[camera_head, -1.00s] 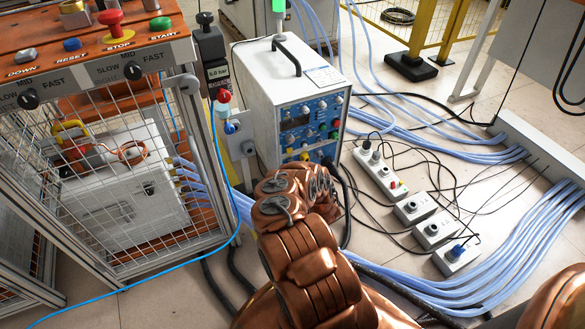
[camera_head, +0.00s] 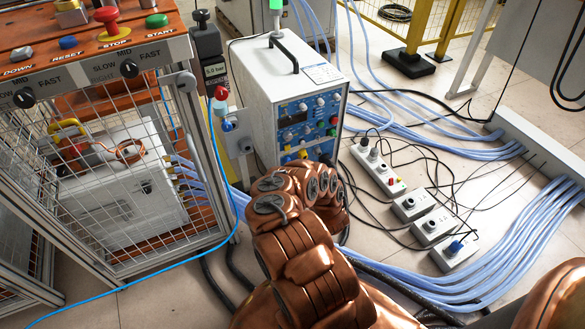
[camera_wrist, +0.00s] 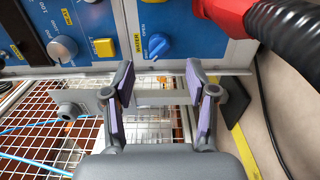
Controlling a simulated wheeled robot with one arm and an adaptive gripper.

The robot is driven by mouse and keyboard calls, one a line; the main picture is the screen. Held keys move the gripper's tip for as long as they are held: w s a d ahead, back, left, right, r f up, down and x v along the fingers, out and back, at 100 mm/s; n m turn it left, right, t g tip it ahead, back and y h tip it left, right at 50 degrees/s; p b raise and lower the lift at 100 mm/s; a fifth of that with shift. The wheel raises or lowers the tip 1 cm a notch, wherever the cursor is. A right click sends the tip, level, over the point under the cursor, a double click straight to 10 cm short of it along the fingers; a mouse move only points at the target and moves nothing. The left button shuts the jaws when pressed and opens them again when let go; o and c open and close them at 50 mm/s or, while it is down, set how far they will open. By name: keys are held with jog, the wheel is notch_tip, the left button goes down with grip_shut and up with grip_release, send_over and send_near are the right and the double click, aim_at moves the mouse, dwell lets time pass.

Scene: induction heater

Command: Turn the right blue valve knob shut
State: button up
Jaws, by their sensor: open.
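A blue valve knob (camera_wrist: 157,45) sits on the blue lower panel of the heater in the wrist view, right of a yellow "WATER" label. My gripper (camera_wrist: 160,75) is open in front of that panel, its purple-padded fingers spread below and to either side of the knob. The gripper looks empty and apart from the knob. In the head view my copper arm covers the lower front of the white heater cabinet (camera_head: 285,85), and the gripper and this knob are hidden.
A grey knob (camera_wrist: 62,48) and a yellow button (camera_wrist: 104,47) are left of the valve knob. A red connector with a black hose (camera_wrist: 230,17) is close on the right. A wire-mesh cage (camera_head: 110,190) stands left; power strips (camera_head: 378,170) and cables lie right.

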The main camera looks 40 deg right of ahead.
jog(key=v, duration=0.6)
dwell(0.5)
